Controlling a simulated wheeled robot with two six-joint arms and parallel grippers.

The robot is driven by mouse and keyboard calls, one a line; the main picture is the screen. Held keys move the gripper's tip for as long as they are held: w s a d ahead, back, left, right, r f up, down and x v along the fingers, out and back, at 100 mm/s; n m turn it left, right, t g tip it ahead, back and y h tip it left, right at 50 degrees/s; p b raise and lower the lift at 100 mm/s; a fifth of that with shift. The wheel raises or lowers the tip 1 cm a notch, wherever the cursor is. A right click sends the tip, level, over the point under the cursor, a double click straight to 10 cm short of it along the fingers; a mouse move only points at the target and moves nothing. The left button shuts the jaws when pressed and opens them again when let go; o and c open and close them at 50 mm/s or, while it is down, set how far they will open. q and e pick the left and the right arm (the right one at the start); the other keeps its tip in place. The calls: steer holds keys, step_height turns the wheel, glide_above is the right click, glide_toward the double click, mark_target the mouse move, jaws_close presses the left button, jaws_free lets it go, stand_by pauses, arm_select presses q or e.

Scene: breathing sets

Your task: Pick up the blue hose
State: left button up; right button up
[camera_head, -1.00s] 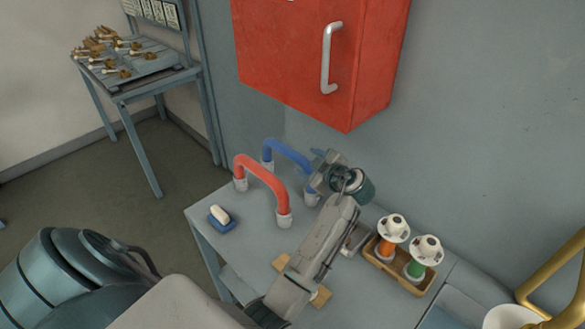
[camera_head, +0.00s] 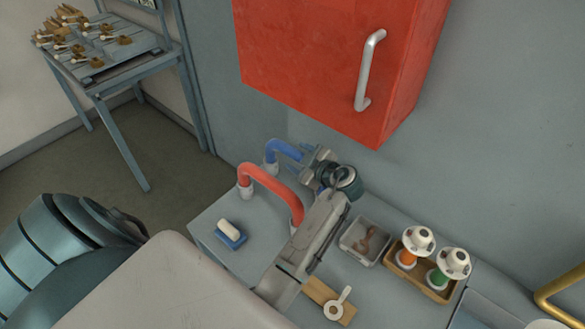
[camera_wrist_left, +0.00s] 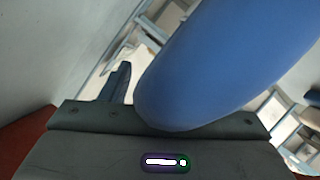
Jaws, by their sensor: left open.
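The blue hose (camera_head: 284,147) is an arch with a white end fitting, standing at the back of the grey table behind a red hose (camera_head: 268,179). My left gripper (camera_head: 307,155) is open at the right part of the blue arch and covers that part in the head view. In the left wrist view the blue hose (camera_wrist_left: 225,65) is very close and large, across the front of the gripper body. One dark finger shows to its left; the other is hidden. I cannot tell whether they touch. My right gripper is not in view.
A red cabinet (camera_head: 320,55) hangs on the wall above. On the table are a blue dish with a white block (camera_head: 229,230), a clear tray (camera_head: 364,243), a wooden holder with two white-capped valves (camera_head: 416,273), and a wooden piece with a white ring part (camera_head: 336,302).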

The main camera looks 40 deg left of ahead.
arm_select(q)
steer(key=shift+s+d+r, duration=0.1)
steer(key=shift+d, duration=0.2)
steer(key=shift+s+d+r, duration=0.1)
steer(key=shift+d+r, duration=0.1)
steer(key=shift+d, duration=0.15)
steer(key=c, duration=1)
steer(key=shift+f, duration=0.1)
jaws_close()
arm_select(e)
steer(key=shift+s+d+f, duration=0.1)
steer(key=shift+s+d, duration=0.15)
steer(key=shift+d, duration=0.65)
